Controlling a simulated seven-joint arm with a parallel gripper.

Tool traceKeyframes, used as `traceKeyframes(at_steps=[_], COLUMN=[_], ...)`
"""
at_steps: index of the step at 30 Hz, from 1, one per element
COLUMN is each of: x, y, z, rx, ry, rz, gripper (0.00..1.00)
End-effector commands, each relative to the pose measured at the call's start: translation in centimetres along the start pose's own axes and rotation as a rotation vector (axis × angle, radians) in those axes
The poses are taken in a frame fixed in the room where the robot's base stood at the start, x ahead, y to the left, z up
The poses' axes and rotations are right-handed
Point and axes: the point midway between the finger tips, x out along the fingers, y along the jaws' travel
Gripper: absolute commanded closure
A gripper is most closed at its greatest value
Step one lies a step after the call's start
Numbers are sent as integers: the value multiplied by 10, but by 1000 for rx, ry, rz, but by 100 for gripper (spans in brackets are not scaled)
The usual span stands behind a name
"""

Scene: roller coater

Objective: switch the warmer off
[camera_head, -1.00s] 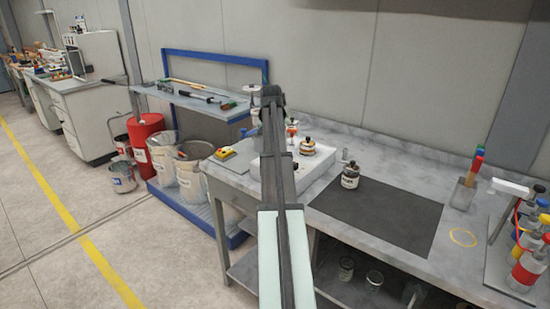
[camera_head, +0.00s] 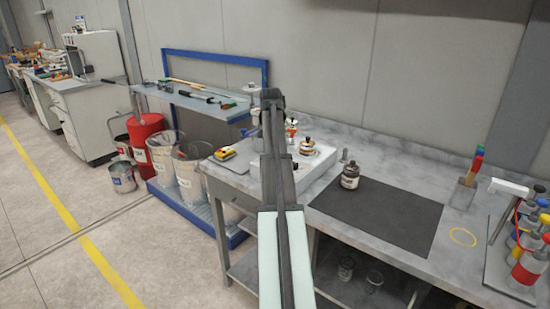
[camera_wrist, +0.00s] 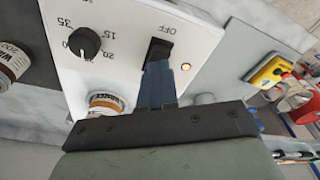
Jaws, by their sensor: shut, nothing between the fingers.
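The warmer (camera_head: 318,168) is a white box on the bench, partly hidden behind my arm in the head view. Its panel (camera_wrist: 120,30) fills the upper wrist view, with a black dial (camera_wrist: 84,42), a black rocker switch (camera_wrist: 159,49) and an "OFF" mark beside the switch. A small orange lamp (camera_wrist: 186,67) next to the switch glows. My gripper (camera_wrist: 158,68) is shut and empty, its fingertips at the near end of the switch. I cannot tell whether they touch or press it. In the head view the fingertips are hidden behind my arm.
A labelled bottle (camera_head: 350,176) stands on the dark mat (camera_head: 385,215). A yellow device (camera_head: 225,154) lies left of the warmer. The mat's right part is clear.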

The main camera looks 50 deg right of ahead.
Motion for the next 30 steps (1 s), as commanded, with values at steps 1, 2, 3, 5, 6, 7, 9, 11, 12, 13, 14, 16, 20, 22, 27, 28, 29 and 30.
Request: traceKeyframes(at_steps=[1,2,3,5,6,7,9,11,12,13,14,16,20,22,27,28,29,30], x=[1,1,2,2,3,3,4,5,5,6,6,7,8,9,11,11,12,12], y=[0,0,0,0,0,0,0,0,0,0,0,0,0,0,0,0,0,0], z=[0,0,0,0,0,0,1,1,1,1,1,1,1,2,2,2,2,2], rx=[0,0,0,0,0,0,0,0,0,0,0,0,0,0,0,0,0,0], ry=[0,0,0,0,0,0,0,0,0,0,0,0,0,0,0,0,0,0], rz=[0,0,0,0,0,0,0,0,0,0,0,0,0,0,0,0,0,0], gripper=[100,100,100,100,100,100,100,100,100,100,100,100,100,100,100,100,100,100])
